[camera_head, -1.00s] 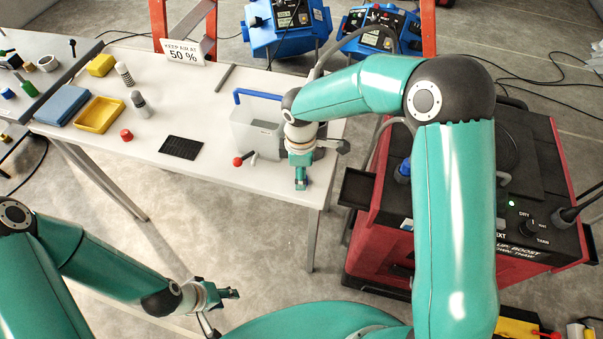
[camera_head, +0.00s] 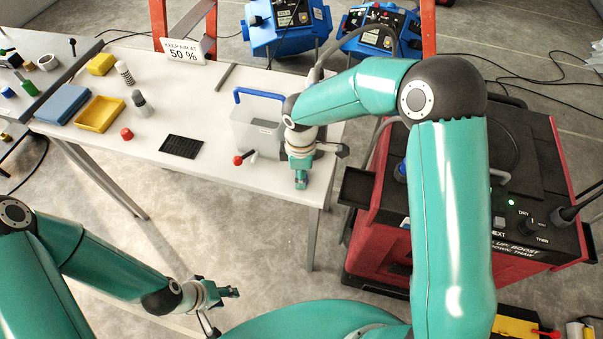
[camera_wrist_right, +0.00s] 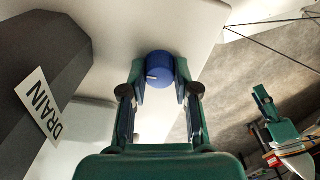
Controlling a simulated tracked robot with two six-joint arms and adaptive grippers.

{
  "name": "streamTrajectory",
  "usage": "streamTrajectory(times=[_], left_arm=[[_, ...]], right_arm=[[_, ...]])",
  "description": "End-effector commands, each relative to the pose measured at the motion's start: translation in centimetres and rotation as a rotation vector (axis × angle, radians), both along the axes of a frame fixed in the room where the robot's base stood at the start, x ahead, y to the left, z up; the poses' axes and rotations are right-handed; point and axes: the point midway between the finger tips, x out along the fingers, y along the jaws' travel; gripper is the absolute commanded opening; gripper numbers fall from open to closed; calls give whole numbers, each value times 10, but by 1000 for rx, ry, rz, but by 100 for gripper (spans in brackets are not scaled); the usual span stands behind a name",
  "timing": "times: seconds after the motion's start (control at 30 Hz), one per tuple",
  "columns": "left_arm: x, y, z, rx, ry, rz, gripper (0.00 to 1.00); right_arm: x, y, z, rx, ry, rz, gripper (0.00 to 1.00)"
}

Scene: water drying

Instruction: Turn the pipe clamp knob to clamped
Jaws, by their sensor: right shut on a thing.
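The blue knob (camera_wrist_right: 160,70) with a white pointer line is at the upper middle of the right wrist view. Its pointer line faces left, slightly downward. My right gripper (camera_wrist_right: 158,78) is shut on it, one finger on each side. In the head view my right gripper (camera_head: 301,180) points down at the front right edge of the white table, and the knob is hidden there. My left gripper (camera_head: 230,292) hangs low in front of the table, away from everything; its finger opening is too small to judge.
A clear tank (camera_head: 256,133) with a blue handle stands beside my right gripper, with a red-tipped lever (camera_head: 238,160) in front. A dark block with a DRAIN label (camera_wrist_right: 40,108) is at left in the wrist view. A red machine (camera_head: 366,248) stands right of the table (camera_head: 190,75).

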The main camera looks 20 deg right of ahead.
Motion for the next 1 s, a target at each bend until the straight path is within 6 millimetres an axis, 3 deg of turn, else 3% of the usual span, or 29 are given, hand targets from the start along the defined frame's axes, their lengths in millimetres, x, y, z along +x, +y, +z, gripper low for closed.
streamTrajectory(times=[0.37,1.0], left_arm=[[0,0,-16,0,0,0,40],[0,0,-65,0,0,0,40]], right_arm=[[1,-1,-2,0,-4,-121,0],[3,-2,-2,1,-6,-689,0]])
